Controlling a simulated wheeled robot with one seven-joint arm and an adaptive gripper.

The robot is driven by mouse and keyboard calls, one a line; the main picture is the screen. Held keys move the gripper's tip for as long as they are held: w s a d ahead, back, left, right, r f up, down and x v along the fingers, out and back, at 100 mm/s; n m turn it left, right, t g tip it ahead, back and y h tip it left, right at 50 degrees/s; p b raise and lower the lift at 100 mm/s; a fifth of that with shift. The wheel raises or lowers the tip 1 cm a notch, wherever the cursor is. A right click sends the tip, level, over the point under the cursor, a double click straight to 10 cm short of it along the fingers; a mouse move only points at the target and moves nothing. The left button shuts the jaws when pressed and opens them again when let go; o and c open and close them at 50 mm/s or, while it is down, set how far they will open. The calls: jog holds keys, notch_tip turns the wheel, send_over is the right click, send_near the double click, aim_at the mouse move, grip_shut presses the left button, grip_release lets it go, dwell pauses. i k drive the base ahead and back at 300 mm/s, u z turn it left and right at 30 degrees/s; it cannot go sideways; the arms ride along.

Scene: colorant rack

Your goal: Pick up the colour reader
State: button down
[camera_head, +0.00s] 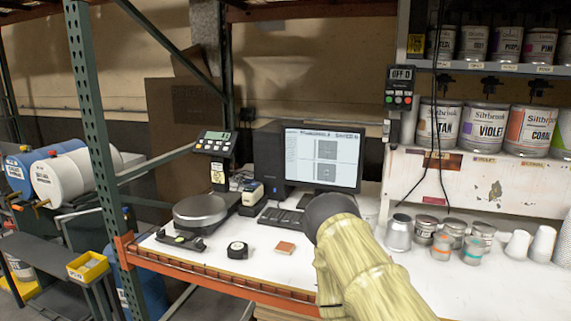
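I cannot tell for certain which item is the colour reader. A small grey-white and dark device with a yellowish part (253,193) stands on the white bench, left of the keyboard. A small black round-cornered object with a pale face (237,250) lies nearer the front edge and looks like a tape measure. My arm, in a pale yellow sleeve with a dark end, reaches in from the bottom right over the bench, in front of the monitor's lower right. My gripper's fingers do not show; the arm hides part of the bench.
A scale (200,210) with a display stands at the bench's left, behind a level-like tool (180,240). A monitor (322,158) stands behind. Several tins and cups (518,245) crowd the right. A green rack post (98,130) stands left.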

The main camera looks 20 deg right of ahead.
aim_at(251, 195)
jog(key=z, duration=1.1)
jog(key=i, duration=0.4)
jog(key=u, duration=0.1)
